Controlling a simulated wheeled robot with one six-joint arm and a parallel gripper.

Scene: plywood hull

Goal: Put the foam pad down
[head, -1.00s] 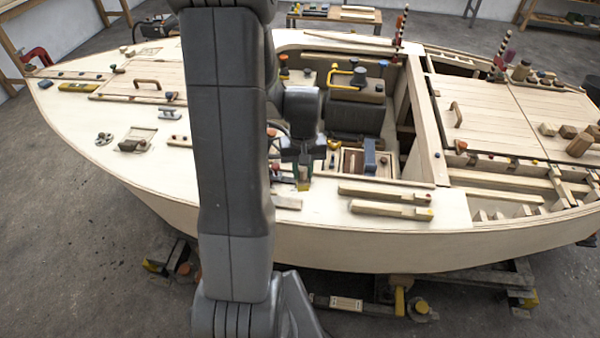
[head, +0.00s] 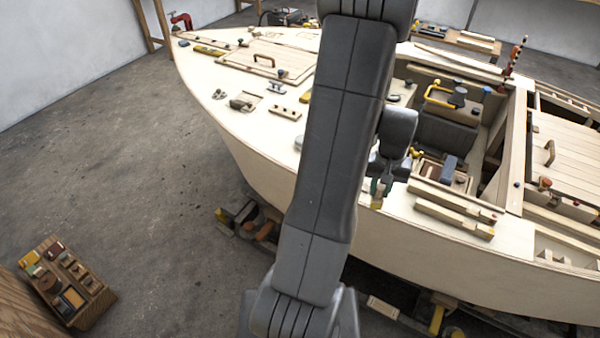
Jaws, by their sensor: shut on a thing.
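My gripper (head: 383,182) hangs beyond my dark grey arm, over the near side of the boat's deck, left of the cockpit. It is small in the head view and partly covered by my arm.
The plywood boat hull (head: 258,160) fills the right, its deck carrying blocks and fittings. Two wooden bars (head: 454,218) lie right of my gripper. A wooden tray of small items (head: 92,309) stands lower left, beside a wooden surface (head: 25,312). The grey floor (head: 120,180) between is open.

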